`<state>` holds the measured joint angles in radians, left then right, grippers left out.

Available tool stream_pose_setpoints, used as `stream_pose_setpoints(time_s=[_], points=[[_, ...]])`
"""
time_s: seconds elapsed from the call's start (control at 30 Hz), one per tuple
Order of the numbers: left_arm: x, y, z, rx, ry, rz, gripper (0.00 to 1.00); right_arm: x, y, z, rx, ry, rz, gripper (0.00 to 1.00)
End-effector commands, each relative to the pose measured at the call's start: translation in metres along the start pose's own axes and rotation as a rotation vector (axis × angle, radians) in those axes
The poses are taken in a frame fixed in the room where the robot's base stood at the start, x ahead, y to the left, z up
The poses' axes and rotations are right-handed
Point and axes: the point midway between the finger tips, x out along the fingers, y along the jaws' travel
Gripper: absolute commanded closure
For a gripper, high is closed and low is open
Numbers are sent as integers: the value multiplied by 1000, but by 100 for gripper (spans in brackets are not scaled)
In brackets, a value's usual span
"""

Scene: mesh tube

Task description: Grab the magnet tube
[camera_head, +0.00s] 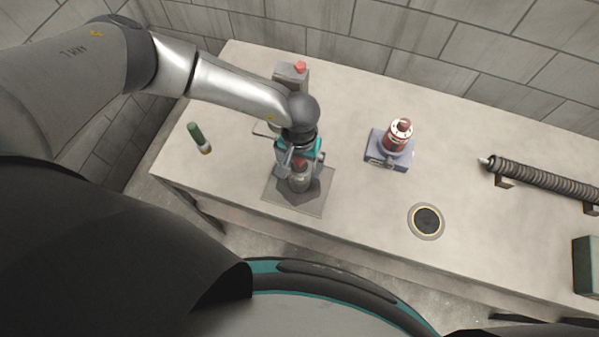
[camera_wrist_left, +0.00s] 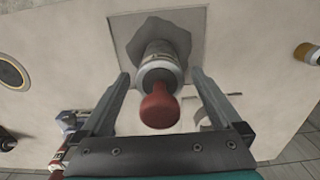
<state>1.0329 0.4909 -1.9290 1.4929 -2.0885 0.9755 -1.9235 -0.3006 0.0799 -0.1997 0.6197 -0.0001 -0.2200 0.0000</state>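A tube with a grey metal body (camera_wrist_left: 162,70) and a rounded red end (camera_wrist_left: 160,106) stands on a square grey plate (camera_head: 314,203); I take it to be the magnet tube. In the head view its body (camera_head: 298,183) shows partly beneath my left gripper (camera_head: 298,170). My left gripper is open over the tube. In the left wrist view its fingers (camera_wrist_left: 161,76) stand on either side of the tube, with visible gaps. The red end points towards the palm. My right gripper is not in view.
A green tube (camera_head: 196,133) lies at the left of the bench. A grey device with a red knob (camera_head: 299,67) stands behind my gripper. A red-and-white cylinder (camera_head: 397,138) on a blue-grey base, a round dark port (camera_head: 426,221), a ribbed tube (camera_head: 545,178) and a green box (camera_head: 587,266) are to the right.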

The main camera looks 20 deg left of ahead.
Motion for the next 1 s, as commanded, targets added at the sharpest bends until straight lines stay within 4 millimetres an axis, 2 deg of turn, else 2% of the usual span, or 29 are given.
stream_pose_setpoints(time_s=[0.07, 0.83, 1.0], points=[[0, 0, 0, 0, 0, 0, 11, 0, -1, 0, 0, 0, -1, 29], [-1, 0, 0, -1, 1, -1, 98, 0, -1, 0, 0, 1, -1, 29], [-1, 0, -1, -1, 1, 0, 100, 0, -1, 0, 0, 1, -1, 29]])
